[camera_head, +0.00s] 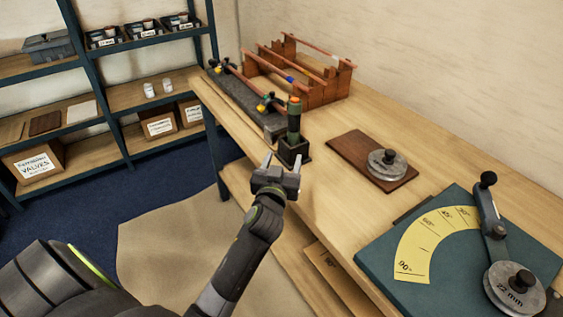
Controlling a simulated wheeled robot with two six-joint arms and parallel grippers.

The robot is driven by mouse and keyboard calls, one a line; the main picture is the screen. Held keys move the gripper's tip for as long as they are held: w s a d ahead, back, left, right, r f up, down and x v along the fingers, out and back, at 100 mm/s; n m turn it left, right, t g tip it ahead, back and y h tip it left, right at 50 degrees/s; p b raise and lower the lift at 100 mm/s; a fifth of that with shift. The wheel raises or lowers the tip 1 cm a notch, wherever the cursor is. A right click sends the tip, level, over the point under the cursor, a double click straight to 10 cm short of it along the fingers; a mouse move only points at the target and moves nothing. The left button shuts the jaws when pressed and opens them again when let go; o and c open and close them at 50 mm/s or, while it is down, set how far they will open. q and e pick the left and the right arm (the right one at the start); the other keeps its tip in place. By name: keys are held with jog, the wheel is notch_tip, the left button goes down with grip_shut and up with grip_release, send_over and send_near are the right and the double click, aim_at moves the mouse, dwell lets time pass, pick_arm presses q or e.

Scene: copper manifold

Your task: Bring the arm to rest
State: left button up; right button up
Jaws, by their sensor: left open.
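My left gripper (281,177) is open and empty, with its two fingers apart. It hangs in front of the near edge of the wooden workbench (389,118), just below a small dark holder (291,151) with a green tool (294,119) standing upright in it. The fingers look apart from the holder in this view. My left arm (238,258) reaches up from the bottom of the picture. My right gripper is not in view.
A grey manifold block (243,98) with copper pipe lies behind the holder. A wooden rack (325,89) holds pipes. A brown board (350,147) carries a round metal disc (388,163). A bending tool (497,232) sits on a teal plate (448,294). Shelves (95,70) stand at left.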

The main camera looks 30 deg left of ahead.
pick_arm(q)
jog(key=s+a+f+g, duration=0.4)
jog(key=s+f+g, duration=0.3)
jog(key=s+f, duration=0.6)
jog(key=s+d+f+m+g+h, duration=0.1)
jog(key=s+d+m+g+h, duration=0.15)
jog(key=s, duration=0.75)
jog(key=s+d+f+m+g+h, duration=0.15)
jog(key=s+g, duration=0.25)
jog(key=s, duration=0.6)
notch_tip(320, 180, down, 26)
jog(key=s+a+n+g, duration=0.1)
jog(key=s+g, duration=0.1)
jog(key=s+d+f, duration=0.1)
jog(key=s+f, duration=1.3)
jog(key=shift+f+g+h, duration=0.3)
jog(key=shift+f+g, duration=0.05)
jog(key=shift+f, duration=0.05)
